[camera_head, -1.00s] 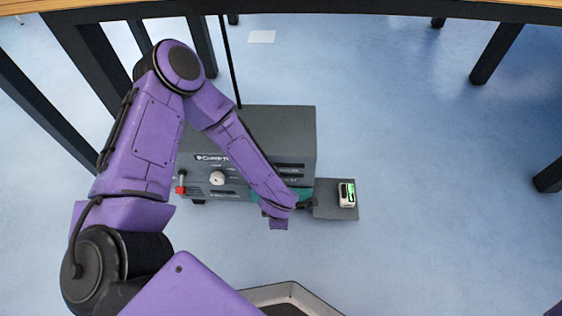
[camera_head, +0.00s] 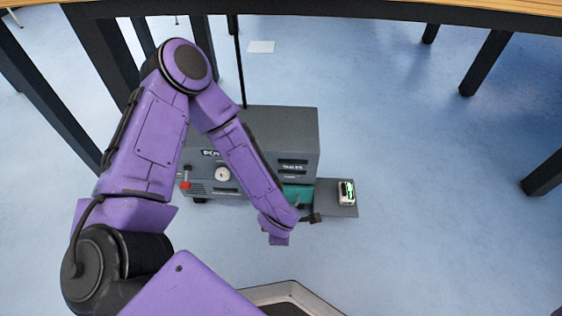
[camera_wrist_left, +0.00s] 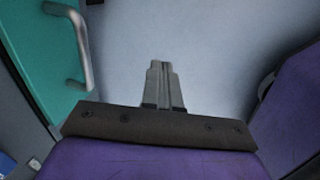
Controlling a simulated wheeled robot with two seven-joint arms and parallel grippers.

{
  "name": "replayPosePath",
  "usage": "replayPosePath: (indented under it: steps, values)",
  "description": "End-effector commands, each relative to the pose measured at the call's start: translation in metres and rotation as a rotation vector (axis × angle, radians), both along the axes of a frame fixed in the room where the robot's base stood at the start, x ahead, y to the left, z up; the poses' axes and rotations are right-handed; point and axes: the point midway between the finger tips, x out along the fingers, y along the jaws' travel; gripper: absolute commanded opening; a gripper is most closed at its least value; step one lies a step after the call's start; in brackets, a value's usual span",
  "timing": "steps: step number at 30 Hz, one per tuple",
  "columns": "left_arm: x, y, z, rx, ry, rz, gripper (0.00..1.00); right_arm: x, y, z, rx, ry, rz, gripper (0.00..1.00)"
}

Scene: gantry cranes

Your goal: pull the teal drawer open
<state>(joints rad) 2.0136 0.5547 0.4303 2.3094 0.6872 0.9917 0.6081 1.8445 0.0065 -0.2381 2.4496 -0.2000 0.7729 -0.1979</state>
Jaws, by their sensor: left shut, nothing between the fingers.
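The teal drawer (camera_head: 297,193) is low at the front right of a dark grey cabinet (camera_head: 285,125), partly hidden by my left forearm. In the left wrist view its teal front (camera_wrist_left: 40,50) fills the upper left and carries a curved metal handle (camera_wrist_left: 82,50). My left gripper (camera_head: 315,217) is just in front of the drawer in the head view. In the wrist view its two grey fingers (camera_wrist_left: 164,68) are together and empty, to the right of the handle and apart from it. My right gripper is not in view.
A grey block (camera_head: 335,207) with a small white device with a green display (camera_head: 346,192) stands right of the drawer, close to my gripper. The cabinet also carries a white knob (camera_head: 222,174) and a red part (camera_head: 185,185). Blue floor is free further right.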

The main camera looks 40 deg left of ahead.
Motion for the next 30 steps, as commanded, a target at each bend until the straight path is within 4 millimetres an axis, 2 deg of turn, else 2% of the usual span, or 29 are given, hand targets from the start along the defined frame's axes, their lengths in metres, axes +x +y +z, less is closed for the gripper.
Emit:
replayPosePath:
  steps: [22, 30]
  values:
    - [-0.032, -0.02, 0.0, -0.001, 0.001, -0.002, 0.0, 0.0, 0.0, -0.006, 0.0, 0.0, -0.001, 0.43]
    - [-0.036, -0.022, 0.0, -0.001, 0.001, -0.002, 0.0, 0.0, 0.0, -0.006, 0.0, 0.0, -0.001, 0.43]
